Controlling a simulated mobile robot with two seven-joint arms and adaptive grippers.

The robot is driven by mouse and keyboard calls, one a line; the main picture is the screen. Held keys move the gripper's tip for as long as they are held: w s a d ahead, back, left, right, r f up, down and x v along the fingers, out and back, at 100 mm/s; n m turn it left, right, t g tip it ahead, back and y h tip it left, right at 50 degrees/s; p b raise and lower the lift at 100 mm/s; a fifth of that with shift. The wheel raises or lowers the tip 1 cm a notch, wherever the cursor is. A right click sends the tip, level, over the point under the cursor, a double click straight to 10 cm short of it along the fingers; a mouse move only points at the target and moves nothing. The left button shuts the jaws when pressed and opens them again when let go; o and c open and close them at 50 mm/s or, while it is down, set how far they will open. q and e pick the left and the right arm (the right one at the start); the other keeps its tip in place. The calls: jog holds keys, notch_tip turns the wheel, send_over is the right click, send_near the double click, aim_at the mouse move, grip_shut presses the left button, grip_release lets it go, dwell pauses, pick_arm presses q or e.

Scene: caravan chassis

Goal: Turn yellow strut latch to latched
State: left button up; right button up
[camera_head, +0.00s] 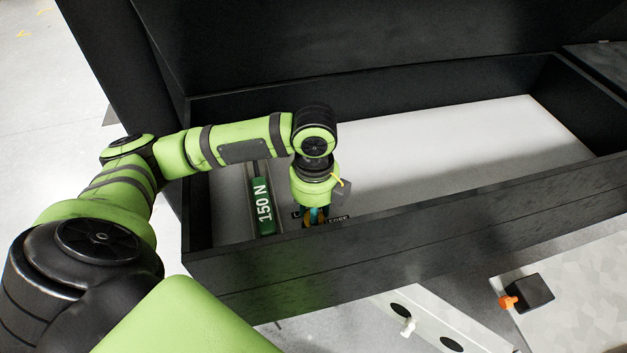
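My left arm reaches in from the left over a black open-topped box. Its gripper (316,218) points down at the box's near inner side, beside a small dark label plate (339,219) whose visible letters seem to read "FREE". Bits of blue and orange show between the fingers, too small to make out. I cannot tell whether the fingers are open or shut. I cannot clearly see the yellow strut latch; the gripper may cover it. A green strut marked "150 N" (264,205) lies just left of the gripper. My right gripper is not in view.
The box's black front wall (430,217) stands close to the gripper, and a raised dark panel (350,45) is behind. The box's pale floor (460,150) is clear to the right. Outside, a black block with an orange knob (508,302) and a white knob (407,327) sit lower right.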

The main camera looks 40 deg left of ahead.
pick_arm(q)
jog(key=n, duration=0.5)
jog(key=shift+s+d+f+n, duration=0.2)
jog(key=shift+f+n, duration=0.05)
jog(key=shift+n, duration=2.15)
jog(key=o, duration=1.1)
jog(key=shift+w+r, duration=0.1)
jog(key=shift+w, duration=0.05)
jog(key=shift+o, duration=0.2)
jog(key=shift+w, duration=0.1)
jog(key=shift+r, duration=0.1)
jog(key=shift+r, duration=0.15)
notch_tip(320, 180, up, 12)
jog(key=shift+f, duration=0.2)
